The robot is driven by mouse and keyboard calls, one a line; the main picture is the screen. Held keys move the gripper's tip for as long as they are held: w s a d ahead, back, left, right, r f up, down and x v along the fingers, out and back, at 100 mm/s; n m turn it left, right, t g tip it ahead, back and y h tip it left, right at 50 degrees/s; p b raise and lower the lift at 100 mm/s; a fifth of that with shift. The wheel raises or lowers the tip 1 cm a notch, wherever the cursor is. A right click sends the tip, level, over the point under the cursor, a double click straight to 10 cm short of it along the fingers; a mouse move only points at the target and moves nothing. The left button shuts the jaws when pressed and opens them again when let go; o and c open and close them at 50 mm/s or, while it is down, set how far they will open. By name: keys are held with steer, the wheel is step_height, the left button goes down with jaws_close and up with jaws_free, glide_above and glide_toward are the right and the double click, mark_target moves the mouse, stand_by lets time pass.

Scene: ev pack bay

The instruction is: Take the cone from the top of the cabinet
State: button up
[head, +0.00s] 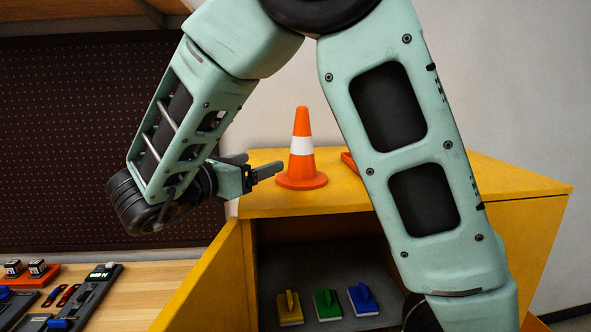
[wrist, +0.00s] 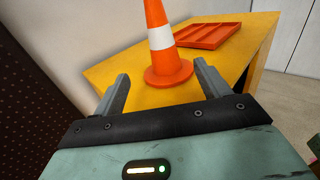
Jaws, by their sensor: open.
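The orange cone (head: 302,150) with a white band stands upright on the yellow cabinet (head: 400,195), near the left part of its top. My gripper (head: 262,165) is open at the left edge of the cabinet top, just left of the cone, its fingers pointing toward it. In the wrist view the cone (wrist: 166,50) stands ahead of the open fingers (wrist: 163,85), roughly centred between them. The fingers appear apart from the cone. Nothing is held. The cone's base shows in both views.
An orange-red compartmented tray (wrist: 208,35) lies on the cabinet top behind the cone. The cabinet's door (head: 210,285) stands open; yellow, green (head: 327,303) and blue handled blocks sit inside. A wooden bench (head: 150,290) with devices and a dark pegboard (head: 80,130) are at left.

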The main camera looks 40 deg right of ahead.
mark_target(295, 149)
steer(key=d+p, duration=0.2)
steer(key=d, duration=0.1)
steer(key=w+d+p, duration=0.1)
steer(key=d+p, duration=0.1)
steer(key=d, duration=0.2)
steer(key=d+p, duration=0.2)
steer(key=d, duration=0.1)
steer(key=shift+w+d+r, duration=0.2)
steer(key=shift+d, duration=0.2)
steer(key=shift+w+d+f, duration=0.1)
steer(key=shift+d, duration=0.4)
steer(key=shift+d+p, duration=0.6)
steer(key=shift+p, duration=0.4)
steer(key=d+p, duration=0.2)
steer(key=d, duration=0.1)
steer(key=shift+w+p, duration=0.15)
steer(key=shift+p, duration=0.15)
steer(key=shift+w+d+f, duration=0.1)
steer(key=shift+d, duration=0.4)
steer(key=c, duration=1.1)
